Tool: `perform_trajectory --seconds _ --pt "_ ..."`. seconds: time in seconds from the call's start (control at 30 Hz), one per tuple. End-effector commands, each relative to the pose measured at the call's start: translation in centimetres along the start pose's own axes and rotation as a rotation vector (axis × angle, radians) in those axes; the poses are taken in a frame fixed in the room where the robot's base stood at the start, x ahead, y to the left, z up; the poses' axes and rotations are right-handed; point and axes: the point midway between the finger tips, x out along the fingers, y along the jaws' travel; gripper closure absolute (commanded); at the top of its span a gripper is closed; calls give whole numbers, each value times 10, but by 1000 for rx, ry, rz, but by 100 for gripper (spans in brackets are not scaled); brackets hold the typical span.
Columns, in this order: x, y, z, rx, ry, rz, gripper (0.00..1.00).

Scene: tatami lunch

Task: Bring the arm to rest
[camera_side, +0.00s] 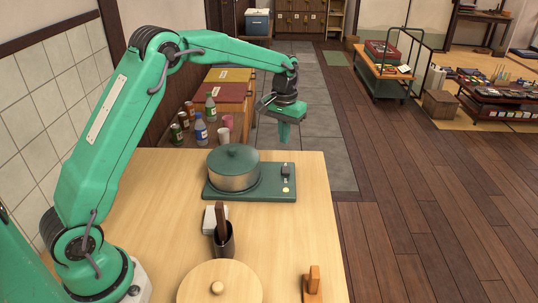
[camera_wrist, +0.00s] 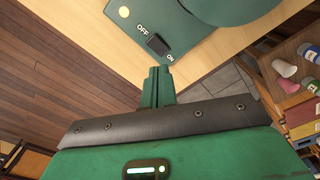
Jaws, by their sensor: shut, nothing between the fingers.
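My green arm reaches out over the wooden table from the left in the side view. My gripper (camera_side: 284,132) points down, held above and past the table's far edge, behind the stove plate. Its fingers are shut and empty; they also show in the wrist view (camera_wrist: 159,72). The teal stove plate (camera_side: 215,192) lies on the table with a lidded pot (camera_side: 233,180) on it. In the wrist view the plate's dark switch (camera_wrist: 157,44) sits between the words OFF and ON.
A dark cup (camera_side: 224,245) with a brown handle in it, a round wooden lid (camera_side: 240,284) and a wooden stand (camera_side: 313,287) are on the near table. Bottles (camera_side: 200,130), cans and cups stand on a lower surface behind.

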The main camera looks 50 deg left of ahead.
Motion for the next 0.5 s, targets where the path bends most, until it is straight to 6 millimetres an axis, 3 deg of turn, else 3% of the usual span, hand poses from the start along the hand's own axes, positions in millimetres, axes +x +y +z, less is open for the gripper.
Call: perform_trajectory --seconds 0.2,0.5 --pt "-45 0 29 29 53 9 100" --pt "-94 -3 78 67 125 20 100"
